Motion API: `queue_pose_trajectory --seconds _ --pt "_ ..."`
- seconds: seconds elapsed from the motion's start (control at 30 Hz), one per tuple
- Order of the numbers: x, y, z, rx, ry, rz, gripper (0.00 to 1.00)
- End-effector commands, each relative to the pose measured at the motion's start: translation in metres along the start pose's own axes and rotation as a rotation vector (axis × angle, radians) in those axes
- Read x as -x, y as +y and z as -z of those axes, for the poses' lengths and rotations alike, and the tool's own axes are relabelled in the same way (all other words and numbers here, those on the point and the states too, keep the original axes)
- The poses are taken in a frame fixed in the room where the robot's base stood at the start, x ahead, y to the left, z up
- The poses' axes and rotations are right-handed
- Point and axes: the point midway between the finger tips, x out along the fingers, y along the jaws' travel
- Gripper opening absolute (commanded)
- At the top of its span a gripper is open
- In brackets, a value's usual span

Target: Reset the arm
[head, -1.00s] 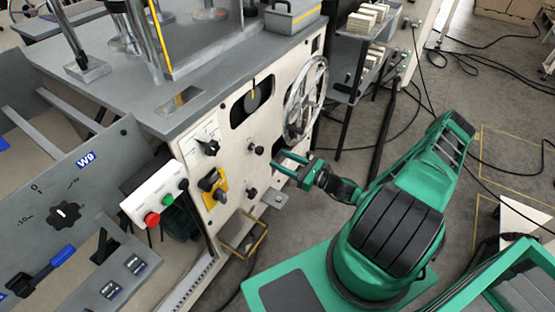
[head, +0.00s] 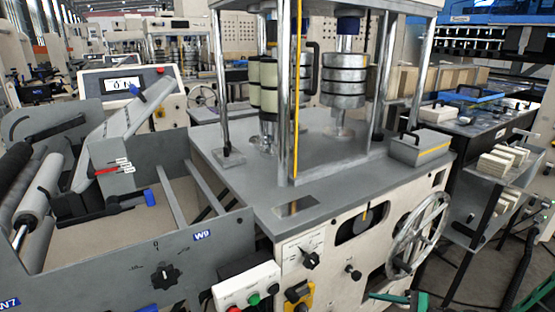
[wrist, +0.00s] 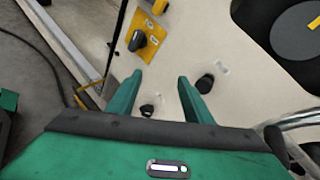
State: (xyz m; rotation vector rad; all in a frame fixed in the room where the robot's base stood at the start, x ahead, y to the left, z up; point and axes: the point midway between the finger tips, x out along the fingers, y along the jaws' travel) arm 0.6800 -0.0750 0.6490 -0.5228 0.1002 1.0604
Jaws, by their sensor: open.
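My gripper (wrist: 158,98) is open and empty in the wrist view. Its two green fingers stand apart, facing the cream front panel of the machine. A small black knob (wrist: 147,110) shows low between the fingers, and another black knob (wrist: 205,84) shows just right of the right finger. Whether the fingers touch the panel I cannot tell. In the head view only a green piece of my arm shows at the bottom edge, below the handwheel (head: 418,236).
A yellow-plated switch (wrist: 143,40) sits on the panel ahead. The spoked handwheel is close by on the right. A button box (head: 247,287) with red, green and black buttons juts out at the panel's left. A shelf rack (head: 490,195) holding pale blocks stands right.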

Motion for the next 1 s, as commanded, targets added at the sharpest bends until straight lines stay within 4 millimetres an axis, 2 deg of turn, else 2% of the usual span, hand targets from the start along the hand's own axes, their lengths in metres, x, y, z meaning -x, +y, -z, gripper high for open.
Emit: queue_pose_trajectory --seconds 0.3,0.57,0.77,1.0 --pt "0.041 0.020 -0.021 0.280 0.150 -0.331 0.46" --pt "0.086 0.023 -0.045 0.470 0.267 -0.566 0.46" --pt "0.124 0.020 -0.070 0.594 0.357 -0.723 0.46" --pt "0.170 0.014 -0.109 0.717 0.461 -0.877 0.46"
